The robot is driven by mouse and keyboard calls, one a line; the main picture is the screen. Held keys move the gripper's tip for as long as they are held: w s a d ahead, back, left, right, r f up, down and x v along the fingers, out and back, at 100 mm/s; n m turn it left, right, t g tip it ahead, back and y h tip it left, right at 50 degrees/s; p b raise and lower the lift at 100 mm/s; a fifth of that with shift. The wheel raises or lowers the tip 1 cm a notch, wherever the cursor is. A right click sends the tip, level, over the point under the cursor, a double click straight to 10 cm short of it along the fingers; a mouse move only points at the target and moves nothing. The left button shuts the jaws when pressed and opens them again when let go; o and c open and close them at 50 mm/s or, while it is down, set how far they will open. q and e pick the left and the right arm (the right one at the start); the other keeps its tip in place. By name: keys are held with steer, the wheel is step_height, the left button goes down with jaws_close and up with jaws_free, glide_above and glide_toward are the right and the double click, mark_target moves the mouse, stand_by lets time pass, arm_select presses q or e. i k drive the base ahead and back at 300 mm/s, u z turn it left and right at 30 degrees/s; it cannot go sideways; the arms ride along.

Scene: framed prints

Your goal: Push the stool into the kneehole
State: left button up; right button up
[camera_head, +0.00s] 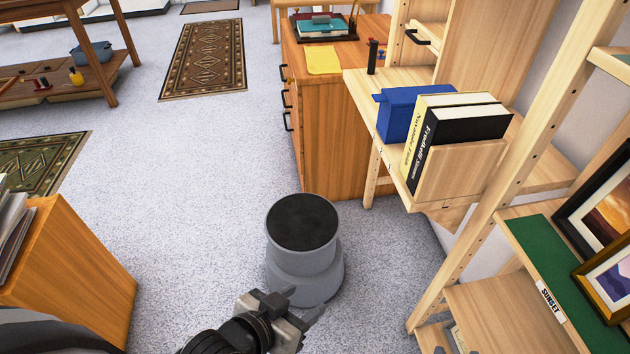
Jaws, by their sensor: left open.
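The stool (303,225) is a grey round step stool with a black top and a wider base. It stands upright on the carpet at the lower middle of the head view. My left gripper (298,305) is open and empty at the near side of the stool, overlapping its base in the picture. I cannot tell whether it touches. The pale wooden desk (357,82) stands to the stool's upper right. The kneehole lies under it and is mostly hidden by the desktop and the books' holder. The stool is outside it. My right gripper is not in view.
An orange-brown drawer cabinet (335,130) stands behind the stool. A pale shelf rack (490,235) with framed prints (612,280) rises at the right. A wooden cabinet (75,265) with magazines is at the left. Open carpet (190,190) lies left of the stool.

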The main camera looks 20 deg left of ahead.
mark_target(304, 249)
steer(key=z, duration=0.45)
steer(key=k, duration=0.65)
steer(key=u, duration=1)
steer(key=i, duration=0.55)
steer(key=u, duration=2.15)
steer(key=k, duration=0.9)
steer(key=z, duration=1.7)
steer(key=i, duration=0.45)
steer(key=u, duration=0.05)
